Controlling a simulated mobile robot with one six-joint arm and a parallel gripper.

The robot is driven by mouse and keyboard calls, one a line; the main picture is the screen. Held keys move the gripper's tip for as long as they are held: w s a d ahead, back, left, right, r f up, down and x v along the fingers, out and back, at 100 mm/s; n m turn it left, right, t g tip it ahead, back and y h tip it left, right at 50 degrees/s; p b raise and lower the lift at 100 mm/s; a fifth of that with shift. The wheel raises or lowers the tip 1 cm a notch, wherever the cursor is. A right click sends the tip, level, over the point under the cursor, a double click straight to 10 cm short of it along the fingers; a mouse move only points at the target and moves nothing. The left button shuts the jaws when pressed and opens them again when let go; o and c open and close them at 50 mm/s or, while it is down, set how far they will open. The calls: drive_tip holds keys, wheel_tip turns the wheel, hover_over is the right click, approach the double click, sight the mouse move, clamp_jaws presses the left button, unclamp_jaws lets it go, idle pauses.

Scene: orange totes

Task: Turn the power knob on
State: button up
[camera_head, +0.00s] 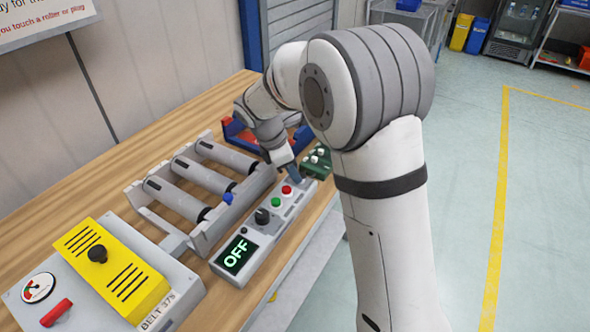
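A long light grey control box (290,212) lies along the front edge of the wooden table. Its near end has a dark display (236,254) reading "OFF". A black knob (262,215) stands just beyond the display, followed by a green button (275,202) and a red button (286,189). No label shows which control is power; the black knob is nearest the display. My gripper (295,174) points down over the far end of the box, beyond the red button and apart from the black knob. Its fingers are small and partly hidden, so their opening is unclear.
A roller frame (192,232) with a blue knob (228,198) stands left of the box. A yellow-topped unit (128,272) with another black knob (98,254), gauge and red lever (56,312) sits at lower left. A green item (316,164) is beside my gripper.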

drive_tip(key=shift+d+f, duration=0.1)
drive_tip(key=shift+f, duration=0.15)
clamp_jaws()
drive_tip(key=shift+d, duration=0.15)
